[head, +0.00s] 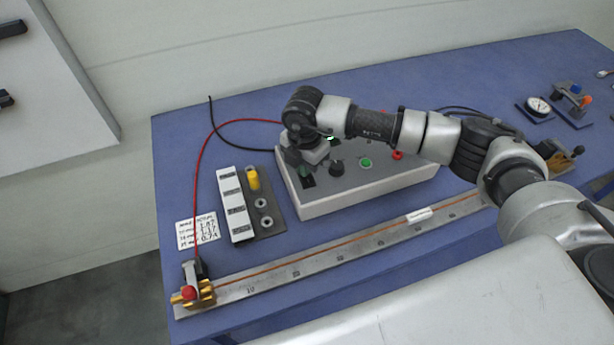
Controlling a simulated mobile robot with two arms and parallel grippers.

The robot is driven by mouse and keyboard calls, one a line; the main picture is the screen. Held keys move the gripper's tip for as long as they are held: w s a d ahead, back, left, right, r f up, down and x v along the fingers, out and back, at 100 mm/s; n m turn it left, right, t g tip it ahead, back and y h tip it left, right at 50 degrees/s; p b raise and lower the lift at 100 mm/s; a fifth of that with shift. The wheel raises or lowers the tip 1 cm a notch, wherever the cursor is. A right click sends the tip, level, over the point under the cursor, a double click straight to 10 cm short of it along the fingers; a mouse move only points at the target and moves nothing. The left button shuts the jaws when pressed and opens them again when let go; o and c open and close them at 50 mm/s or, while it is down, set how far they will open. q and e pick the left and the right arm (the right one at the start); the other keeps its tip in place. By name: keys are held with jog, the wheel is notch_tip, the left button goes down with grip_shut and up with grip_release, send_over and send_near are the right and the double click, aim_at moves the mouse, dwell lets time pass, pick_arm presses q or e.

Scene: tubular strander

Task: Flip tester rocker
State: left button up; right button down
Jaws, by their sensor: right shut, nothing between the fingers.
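The tester (352,193) is a light grey box with a sloped top panel on the blue bench. Its panel carries a black knob (336,166), a green button (366,163) and a red terminal (397,155). A small dark part that looks like the rocker (308,182) shows at the panel's left end. My right gripper (300,170) is shut and empty, pointing down over that left end, close to the dark part. I cannot tell if it touches. The wrist hides the panel's back left, and I cannot read the rocker's position. My left gripper is not in view.
A metal ruler bar (320,257) with a copper wire and a brass clamp (193,292) runs along the front. A white block strip (234,205), a dark tray (266,222) and a paper note (198,231) lie left. A dial gauge (538,106) stands back right.

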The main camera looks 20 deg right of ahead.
jog(key=shift+f+b, duration=0.35)
jog(key=shift+f, duration=0.1)
jog(key=shift+s+r, duration=0.1)
jog(key=shift+r, duration=0.05)
jog(key=shift+r+p, duration=2.35)
jog(key=shift+r, duration=1.1)
jog(key=shift+f, duration=0.1)
